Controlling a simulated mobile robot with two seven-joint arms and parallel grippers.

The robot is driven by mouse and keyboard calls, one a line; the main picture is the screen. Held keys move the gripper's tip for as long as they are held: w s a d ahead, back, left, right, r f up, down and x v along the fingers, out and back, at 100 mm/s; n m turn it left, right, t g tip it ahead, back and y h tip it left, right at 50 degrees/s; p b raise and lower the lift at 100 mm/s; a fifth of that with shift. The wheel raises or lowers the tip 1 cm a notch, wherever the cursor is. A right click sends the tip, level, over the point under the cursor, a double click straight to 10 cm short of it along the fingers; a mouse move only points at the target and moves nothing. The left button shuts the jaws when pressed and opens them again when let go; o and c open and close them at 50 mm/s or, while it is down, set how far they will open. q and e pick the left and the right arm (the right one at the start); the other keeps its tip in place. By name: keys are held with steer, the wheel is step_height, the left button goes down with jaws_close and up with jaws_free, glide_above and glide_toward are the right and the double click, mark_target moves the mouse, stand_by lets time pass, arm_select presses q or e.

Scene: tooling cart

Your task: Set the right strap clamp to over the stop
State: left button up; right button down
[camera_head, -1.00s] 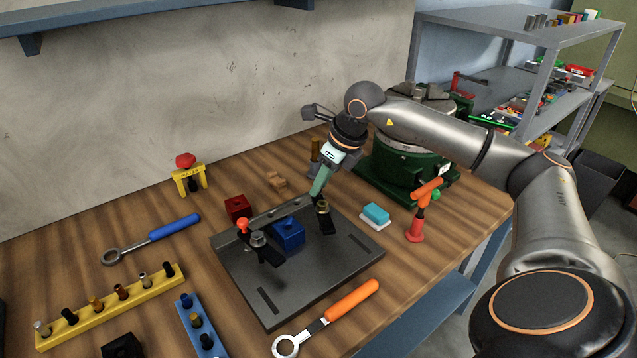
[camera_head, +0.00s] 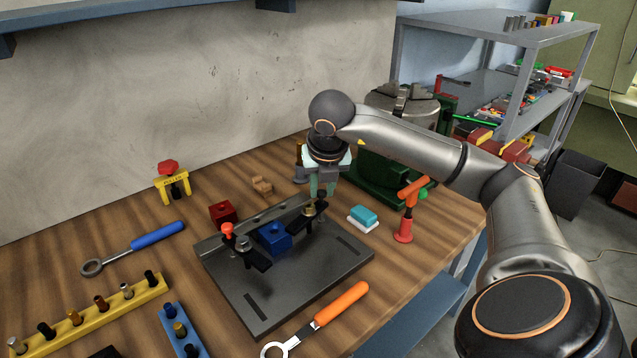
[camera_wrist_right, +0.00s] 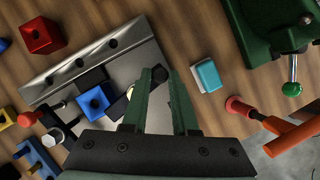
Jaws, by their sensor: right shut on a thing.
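The right strap clamp (camera_head: 309,214) is a black strap with a brass nut, on the dark fixture plate (camera_head: 300,290) just right of the blue block (camera_head: 274,239). Its strap points toward the block; whether it overlaps the block is unclear. My right gripper (camera_head: 322,193) is shut on the clamp's outer end, pointing down. In the right wrist view the green fingers (camera_wrist_right: 160,75) stand beside the strap and the brass nut (camera_wrist_right: 130,92). The left strap clamp (camera_head: 249,253) lies left of the block. I cannot tell which part is the stop. My left gripper is not in view.
A grey rail (camera_head: 250,222) runs along the plate's back edge. A red block (camera_head: 222,212) is behind it. A teal block (camera_head: 364,215) and a red-orange tool (camera_head: 405,220) stand right. An orange-handled wrench (camera_head: 335,305) lies in front. The plate's front is clear.

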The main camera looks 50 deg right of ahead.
steer(key=shift+s+m+g+h, duration=0.3)
steer(key=shift+s+m+g, duration=0.1)
steer(key=shift+m, duration=0.8)
steer(key=c, duration=0.7)
jaws_free()
steer(key=shift+a, duration=0.1)
